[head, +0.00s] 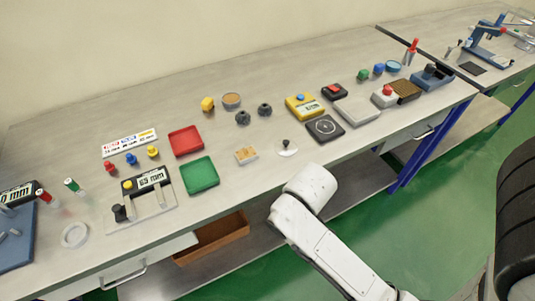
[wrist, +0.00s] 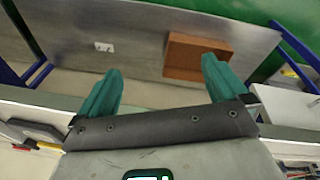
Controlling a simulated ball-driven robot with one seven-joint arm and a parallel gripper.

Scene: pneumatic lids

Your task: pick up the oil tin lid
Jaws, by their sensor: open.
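I cannot pick out the oil tin lid for certain. A small pale piece with a black knob (head: 287,148) lies on the bench near its front edge, just above my arm in the head view. A round tan-topped tin (head: 231,101) stands farther back. My gripper (wrist: 162,66) is open and empty, its two teal fingers spread wide. The wrist view looks past the bench edge to the lower shelf, with no lid between the fingers. In the head view my white arm reaches the bench's front edge, and the fingers are not visible there.
A red tray (head: 186,141) and a green tray (head: 200,175) lie left of centre on the bench. A yellow device (head: 305,106) and a grey slab (head: 357,111) stand to the right. A brown open box (head: 212,237) sits below the bench, also in the wrist view (wrist: 195,57).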

